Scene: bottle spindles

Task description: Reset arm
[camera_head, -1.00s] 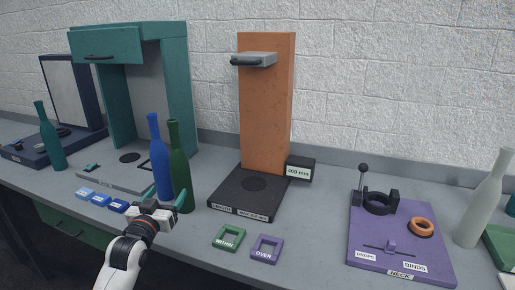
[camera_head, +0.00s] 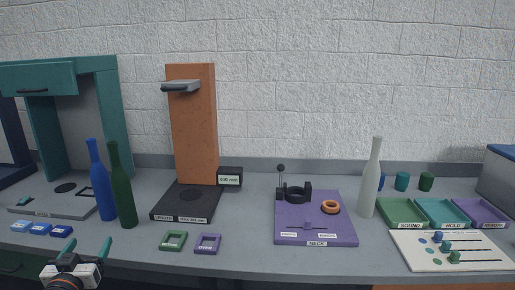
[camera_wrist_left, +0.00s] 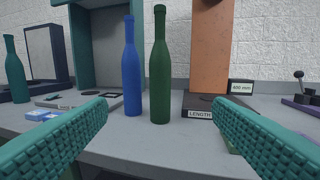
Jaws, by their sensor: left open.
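My left gripper (camera_head: 75,250) is at the lower left of the head view, at the front edge of the bench. Its teal fingers are apart with nothing between them. In the left wrist view the fingers (camera_wrist_left: 160,130) frame a blue bottle (camera_wrist_left: 132,70) and a dark green bottle (camera_wrist_left: 159,70), both upright on the bench beyond the fingertips. In the head view the blue bottle (camera_head: 101,182) and the green bottle (camera_head: 121,187) stand close together behind the gripper. My right gripper is not in view.
An orange column gauge (camera_head: 193,130) on a black base, a teal frame (camera_head: 110,120), and a purple neck board (camera_head: 317,230) stand on the bench. A pale bottle (camera_head: 370,180) stands right of the board. Small green (camera_head: 173,241) and purple (camera_head: 207,244) frames lie near the front edge.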

